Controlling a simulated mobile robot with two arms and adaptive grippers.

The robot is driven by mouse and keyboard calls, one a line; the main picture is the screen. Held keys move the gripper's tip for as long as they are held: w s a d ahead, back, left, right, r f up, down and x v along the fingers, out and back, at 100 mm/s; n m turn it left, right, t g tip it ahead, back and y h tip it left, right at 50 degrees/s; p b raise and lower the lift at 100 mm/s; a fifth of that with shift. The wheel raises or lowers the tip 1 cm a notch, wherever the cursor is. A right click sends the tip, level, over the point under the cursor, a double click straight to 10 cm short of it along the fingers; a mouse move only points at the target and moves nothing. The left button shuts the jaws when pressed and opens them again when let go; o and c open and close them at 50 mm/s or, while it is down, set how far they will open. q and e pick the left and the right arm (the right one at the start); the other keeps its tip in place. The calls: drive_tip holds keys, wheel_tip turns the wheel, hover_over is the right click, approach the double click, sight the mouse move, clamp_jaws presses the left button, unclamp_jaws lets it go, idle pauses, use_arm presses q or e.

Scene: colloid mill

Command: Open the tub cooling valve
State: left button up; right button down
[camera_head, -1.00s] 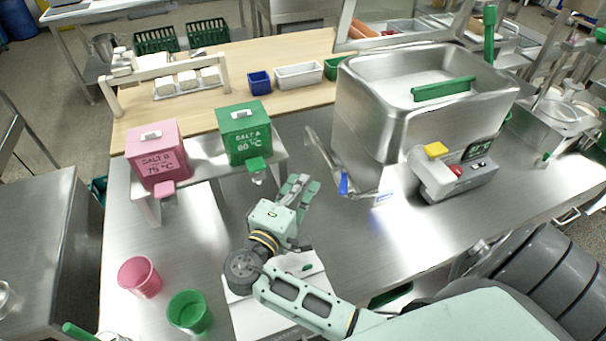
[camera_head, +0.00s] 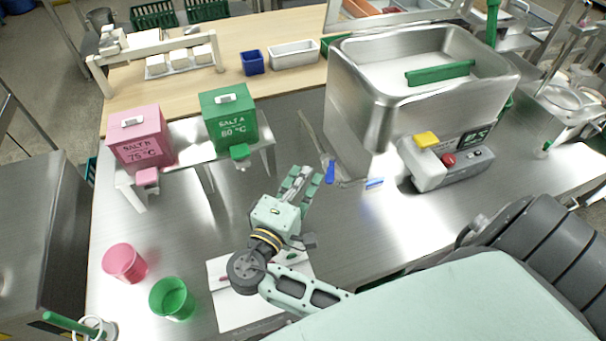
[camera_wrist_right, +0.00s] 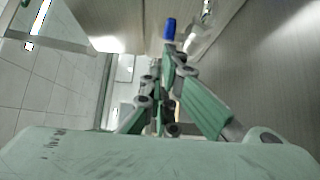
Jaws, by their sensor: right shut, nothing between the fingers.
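The steel tub (camera_head: 400,118) stands at the back right of the bench. A small blue valve handle (camera_head: 330,172) shows low at the tub's front left corner, next to a thin metal pipe. My right gripper (camera_head: 308,172) is shut and empty, just left of the blue handle. In the right wrist view the blue handle (camera_wrist_right: 170,29) shows just beyond the shut fingertips (camera_wrist_right: 168,52). I cannot tell whether they touch. My left gripper is not in view.
A control box (camera_head: 445,160) with yellow and red buttons stands at the tub's front. Pink (camera_head: 140,138) and green (camera_head: 229,117) salt dispensers stand on a raised shelf left of my gripper. Pink (camera_head: 124,263) and green (camera_head: 172,299) cups stand at front left.

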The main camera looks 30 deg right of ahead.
sight(330, 176)
drive_tip(key=shift+s+d+n+t+y+p, duration=0.1)
drive_tip(key=shift+s+n+t+y+p, duration=0.35)
drive_tip(key=shift+t, duration=0.25)
drive_tip(key=shift+r, duration=0.1)
drive_tip(key=shift+s+d+n+t+y+p, duration=0.15)
drive_tip(key=shift+s+d+n+t+y, duration=0.15)
drive_tip(key=shift+s+n+t+y, duration=0.45)
drive_tip(key=shift+s+d+n+t+y+p, duration=0.2)
drive_tip(key=shift+s+d+n+t+y, duration=0.2)
drive_tip(key=shift+n+t+y, duration=0.65)
drive_tip(key=shift+s+d+n+t+y+p, duration=0.15)
drive_tip(key=shift+s+d+n+t+y, duration=0.1)
drive_tip(key=shift+s+n+t+y, duration=0.6)
drive_tip(key=shift+w, duration=0.25)
